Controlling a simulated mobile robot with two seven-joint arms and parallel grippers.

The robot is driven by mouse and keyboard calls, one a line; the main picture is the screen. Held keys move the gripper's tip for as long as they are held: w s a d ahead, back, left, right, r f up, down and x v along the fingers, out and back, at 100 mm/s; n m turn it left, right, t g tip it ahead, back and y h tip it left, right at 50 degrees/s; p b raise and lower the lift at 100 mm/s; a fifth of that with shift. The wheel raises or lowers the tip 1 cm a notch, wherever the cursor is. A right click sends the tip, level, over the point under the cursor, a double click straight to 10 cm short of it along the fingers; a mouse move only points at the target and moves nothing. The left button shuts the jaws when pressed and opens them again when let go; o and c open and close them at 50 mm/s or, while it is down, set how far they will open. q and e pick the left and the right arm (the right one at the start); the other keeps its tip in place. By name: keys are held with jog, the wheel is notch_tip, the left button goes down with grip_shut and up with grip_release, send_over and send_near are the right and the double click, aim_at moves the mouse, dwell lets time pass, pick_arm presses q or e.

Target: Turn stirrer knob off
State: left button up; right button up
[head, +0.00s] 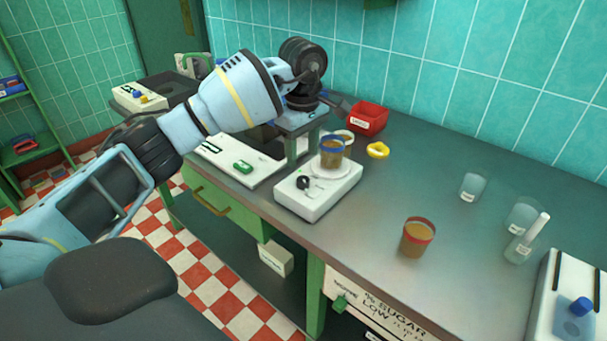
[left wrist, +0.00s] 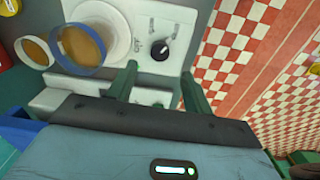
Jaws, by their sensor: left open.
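The stirrer (head: 325,200) is a white box on the bench, with a black knob (head: 303,182) on its front part. A round white plate on it carries a blue-rimmed beaker (head: 332,152) of brown liquid. My left gripper (head: 303,157) points down above and behind the knob, open and empty. In the left wrist view its two green fingers (left wrist: 159,70) are apart, and the knob (left wrist: 160,49) shows just past the gap between their tips. No contact with the knob shows. The beaker (left wrist: 80,45) stands to the left there. My right gripper is out of view.
A red-rimmed beaker (head: 417,238) stands right of the stirrer. A red bin (head: 367,118) and a yellow ring (head: 378,150) are behind it. A white device (head: 235,160) with a green part lies to the left. Glassware (head: 473,187) is at right; bench between is clear.

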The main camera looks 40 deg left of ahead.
aim_at(303, 179)
pick_arm(q)
jog(key=shift+f, duration=3.5)
jog(key=c, duration=1)
